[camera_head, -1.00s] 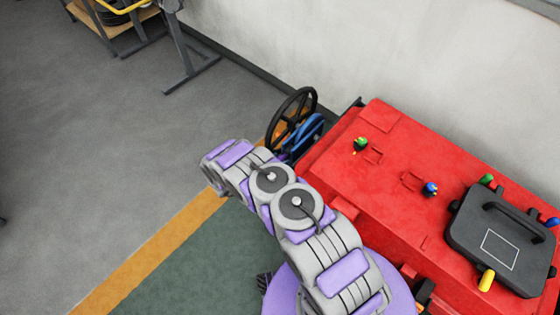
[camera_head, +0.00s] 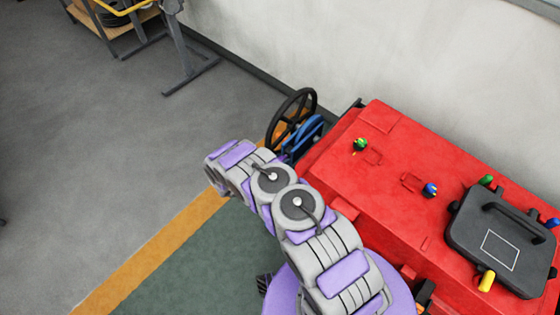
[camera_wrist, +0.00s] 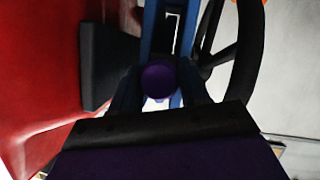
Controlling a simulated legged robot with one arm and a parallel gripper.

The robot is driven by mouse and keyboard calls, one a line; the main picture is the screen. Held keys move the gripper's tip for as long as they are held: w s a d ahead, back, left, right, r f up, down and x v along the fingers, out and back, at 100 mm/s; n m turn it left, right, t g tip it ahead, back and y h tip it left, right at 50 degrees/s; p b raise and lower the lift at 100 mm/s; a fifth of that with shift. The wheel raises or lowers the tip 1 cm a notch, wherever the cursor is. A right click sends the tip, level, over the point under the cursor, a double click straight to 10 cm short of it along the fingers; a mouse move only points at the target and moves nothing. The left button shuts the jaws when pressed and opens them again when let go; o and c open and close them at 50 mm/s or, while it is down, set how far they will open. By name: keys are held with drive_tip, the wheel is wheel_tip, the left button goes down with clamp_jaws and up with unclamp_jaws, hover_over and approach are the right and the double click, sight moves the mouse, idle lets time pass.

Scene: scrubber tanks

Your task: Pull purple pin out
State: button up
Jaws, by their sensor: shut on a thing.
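The purple pin shows in the wrist view as a round purple end (camera_wrist: 159,80). Blue bars (camera_wrist: 163,25) stand just beyond the pin in the wrist view. In the head view my arm reaches toward the left end of the red tank, and the gripper and pin are hidden there.
A black handwheel (camera_head: 291,115) and a blue part (camera_head: 304,137) are at the left end of the red tank (camera_head: 390,165). A black case (camera_head: 500,240) and small colored knobs sit on top.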

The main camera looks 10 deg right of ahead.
clamp_jaws()
drive_tip(key=a, duration=0.1)
drive_tip(key=s+a+p, duration=0.1)
drive_tip(key=s+a, duration=0.1)
drive_tip(key=shift+s+a+f+p, duration=0.1)
drive_tip(key=shift+s+a+p, duration=0.15)
drive_tip(key=shift+a+p, duration=0.15)
drive_tip(key=o, duration=0.8)
unclamp_jaws()
drive_tip(key=shift+c, duration=0.2)
drive_tip(key=o, duration=0.3)
drive_tip(key=shift+a, duration=0.15)
drive_tip(key=shift+s, duration=0.1)
drive_tip(key=p+v, duration=0.2)
drive_tip(key=v, duration=1.5)
drive_tip(key=shift+a+p, duration=0.25)
drive_tip(key=shift+p, duration=0.05)
